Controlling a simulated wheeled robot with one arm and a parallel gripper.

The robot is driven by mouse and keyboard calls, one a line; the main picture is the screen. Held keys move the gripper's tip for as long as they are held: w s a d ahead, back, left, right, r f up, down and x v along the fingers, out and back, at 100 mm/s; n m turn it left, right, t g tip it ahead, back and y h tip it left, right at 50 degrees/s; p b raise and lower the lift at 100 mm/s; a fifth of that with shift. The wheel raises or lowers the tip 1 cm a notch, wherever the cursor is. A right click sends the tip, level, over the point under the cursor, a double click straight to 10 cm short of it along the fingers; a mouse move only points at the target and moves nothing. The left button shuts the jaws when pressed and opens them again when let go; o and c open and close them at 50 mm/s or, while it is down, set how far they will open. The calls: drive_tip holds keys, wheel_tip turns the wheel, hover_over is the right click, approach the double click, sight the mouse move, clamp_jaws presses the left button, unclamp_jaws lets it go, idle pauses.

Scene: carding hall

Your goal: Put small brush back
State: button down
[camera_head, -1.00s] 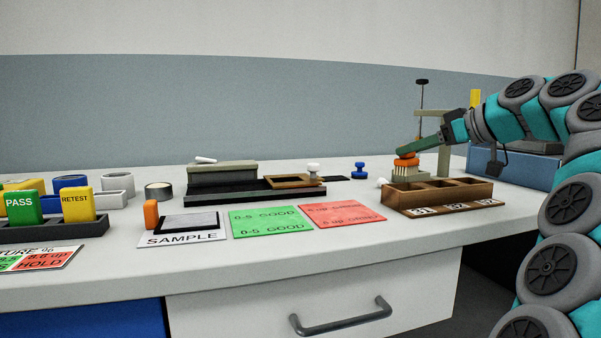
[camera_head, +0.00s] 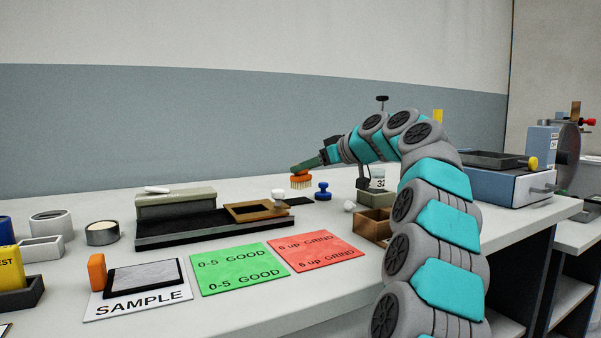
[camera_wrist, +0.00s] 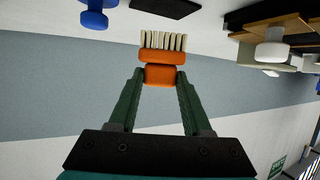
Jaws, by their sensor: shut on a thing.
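The small brush (camera_head: 301,182) has an orange body and pale bristles. My gripper (camera_head: 305,167) is shut on its orange handle and holds it with the bristles down, in front of the wall. In the wrist view my gripper (camera_wrist: 160,82) has both green fingers on the orange part of the brush (camera_wrist: 163,58). The bristles are free. In the head view the brush appears just left of the blue knob (camera_head: 322,190) and above the dark pad (camera_head: 294,201); its height over the bench is hard to tell. A wooden compartment box (camera_head: 374,226) is partly hidden behind my arm.
A white-knobbed piece (camera_head: 278,195) and wooden frame (camera_head: 250,212) stand left of the brush, on a dark base (camera_head: 200,233). Green (camera_head: 238,268) and red (camera_head: 316,250) cards lie in front. A blue-grey machine (camera_head: 500,182) stands at right.

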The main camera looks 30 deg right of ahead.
sight(307, 177)
drive_tip(key=shift+w+a+f, duration=0.1)
drive_tip(key=shift+w+a, duration=0.05)
drive_tip(key=shift+w, duration=0.35)
drive_tip(key=shift+w+a, duration=0.15)
drive_tip(key=shift+w, duration=0.3)
drive_tip(key=shift+f+b, duration=0.95)
drive_tip(key=shift+f, duration=0.8)
drive_tip(key=shift+f, duration=0.1)
drive_tip(key=shift+c, duration=1.7)
unclamp_jaws()
drive_tip(key=v, duration=1.2)
